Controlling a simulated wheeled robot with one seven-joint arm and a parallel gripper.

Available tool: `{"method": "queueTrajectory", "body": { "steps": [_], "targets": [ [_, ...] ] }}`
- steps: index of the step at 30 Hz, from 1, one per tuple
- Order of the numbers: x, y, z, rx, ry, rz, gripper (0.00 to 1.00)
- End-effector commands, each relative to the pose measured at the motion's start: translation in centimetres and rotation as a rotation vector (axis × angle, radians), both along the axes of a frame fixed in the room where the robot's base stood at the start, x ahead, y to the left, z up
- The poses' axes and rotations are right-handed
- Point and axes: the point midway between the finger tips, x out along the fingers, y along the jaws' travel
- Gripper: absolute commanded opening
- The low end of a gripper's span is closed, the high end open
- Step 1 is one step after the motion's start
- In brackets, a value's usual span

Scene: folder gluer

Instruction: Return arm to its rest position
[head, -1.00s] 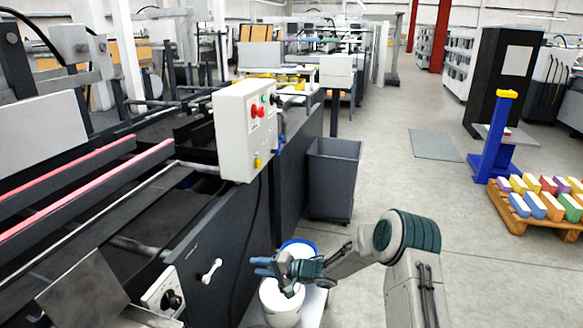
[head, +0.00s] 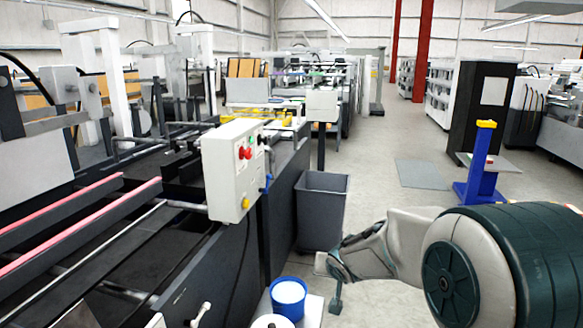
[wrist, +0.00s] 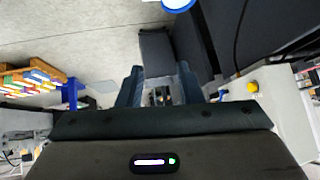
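My arm shows at the lower right of the head view, with its big teal joint close to the camera and its thinner links reaching left in front of the grey bin. In the wrist view my gripper (wrist: 159,92) has its two dark teal fingers apart, with nothing held between them. It is up in the air, clear of the machine. In the head view the fingers are hard to make out.
A white control box (head: 233,170) with red buttons stands out from the folder gluer on the left. A grey bin (head: 320,208) stands beside the machine. A blue-rimmed bucket (head: 288,297) is at the bottom. A blue stand (head: 481,170) is right; the aisle floor is open.

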Motion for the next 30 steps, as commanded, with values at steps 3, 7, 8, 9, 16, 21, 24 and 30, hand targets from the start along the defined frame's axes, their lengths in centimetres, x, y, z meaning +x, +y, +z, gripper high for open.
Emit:
{"method": "queueTrajectory", "body": {
  "steps": [3,7,8,9,16,21,24,30],
  "targets": [
    [-4.0,-2.3,2.3,-0.079,0.054,-0.035,0.33],
    [-8.9,-4.3,3.7,-0.139,0.139,-0.056,0.33],
    [-10.1,-4.6,4.0,-0.148,0.161,-0.058,0.33],
    [-11.7,-5.0,4.3,-0.159,0.189,-0.058,0.33],
    [-21.0,-5.8,5.4,-0.159,0.359,-0.013,0.33],
    [-26.2,-5.2,5.4,-0.123,0.451,0.053,0.33],
    [-27.9,-4.9,5.3,-0.106,0.481,0.084,0.33],
    [-28.9,-4.6,5.2,-0.094,0.499,0.105,0.33]
  ]
}}
